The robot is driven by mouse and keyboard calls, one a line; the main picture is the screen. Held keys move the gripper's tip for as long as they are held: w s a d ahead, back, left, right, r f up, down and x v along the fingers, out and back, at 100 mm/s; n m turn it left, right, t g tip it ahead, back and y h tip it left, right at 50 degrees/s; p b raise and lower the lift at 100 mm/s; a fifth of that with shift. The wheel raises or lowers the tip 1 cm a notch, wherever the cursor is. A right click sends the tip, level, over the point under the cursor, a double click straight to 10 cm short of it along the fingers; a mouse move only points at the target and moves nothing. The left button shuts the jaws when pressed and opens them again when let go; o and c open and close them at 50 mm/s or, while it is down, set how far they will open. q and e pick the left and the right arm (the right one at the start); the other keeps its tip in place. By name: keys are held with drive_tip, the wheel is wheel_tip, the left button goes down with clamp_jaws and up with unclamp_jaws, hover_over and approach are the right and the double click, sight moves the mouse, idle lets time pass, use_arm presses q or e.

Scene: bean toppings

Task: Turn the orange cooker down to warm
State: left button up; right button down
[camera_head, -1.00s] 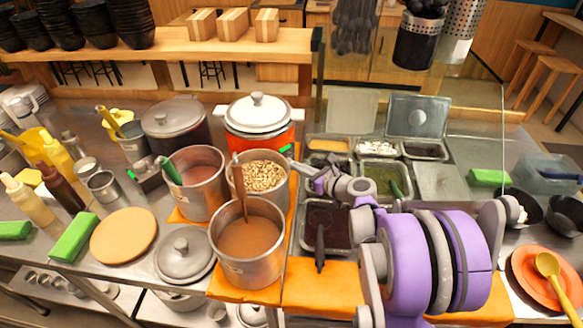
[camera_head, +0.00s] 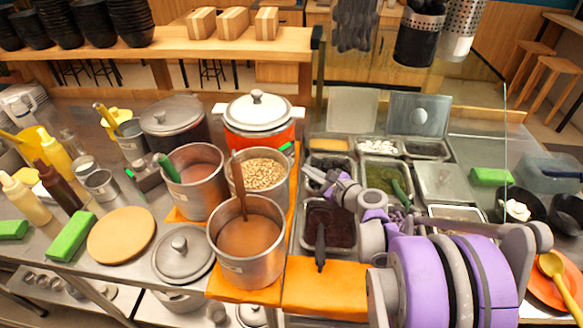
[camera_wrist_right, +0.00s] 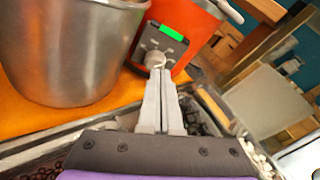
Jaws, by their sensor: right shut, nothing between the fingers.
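The orange cooker (camera_head: 262,134) stands at the back centre of the counter with a pale lid on it. In the right wrist view, the cooker (camera_wrist_right: 190,28) shows its control panel, with a green lit strip (camera_wrist_right: 171,33) above a round silver knob (camera_wrist_right: 154,58). My right gripper (camera_wrist_right: 162,72) is shut and empty, its fingertips right at the knob's lower edge; I cannot tell whether they touch it. In the head view, my right gripper (camera_head: 306,166) is small, in front of the cooker's right side. The knob is too small to make out there. My left gripper is out of view.
A steel pot of beans (camera_head: 262,172) and a pot of brown soup with a ladle (camera_head: 247,245) stand in front of the cooker. Topping trays (camera_head: 330,222) lie under and beside my right arm. A dark cooker (camera_head: 172,118) stands to the left.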

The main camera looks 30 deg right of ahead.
sight(290, 166)
drive_tip(key=shift+n, duration=0.4)
drive_tip(key=shift+a+r+x, duration=0.1)
drive_tip(key=shift+r+x, duration=0.15)
drive_tip(key=shift+x, duration=0.85)
drive_tip(key=shift+a+r+x, duration=0.1)
drive_tip(key=shift+r+x, duration=0.15)
drive_tip(key=shift+x, duration=0.9)
drive_tip(key=shift+a+r+x, duration=0.1)
drive_tip(key=shift+r+x, duration=0.15)
drive_tip(key=shift+x, duration=0.85)
drive_tip(key=shift+w+f, duration=0.1)
drive_tip(key=shift+f, duration=0.15)
drive_tip(key=shift+a+f+b, duration=0.15)
drive_tip(key=shift+a+b, duration=0.15)
drive_tip(key=shift+a, duration=0.05)
drive_tip(key=shift+a+f, duration=0.1)
drive_tip(key=shift+a, duration=0.15)
drive_tip(key=shift+a+f+b, duration=0.25)
drive_tip(key=shift+b, duration=0.15)
drive_tip(key=shift+a+f, duration=0.1)
drive_tip(key=shift+a, duration=0.1)
drive_tip(key=shift+s+a, duration=0.1)
drive_tip(key=shift+s, duration=0.1)
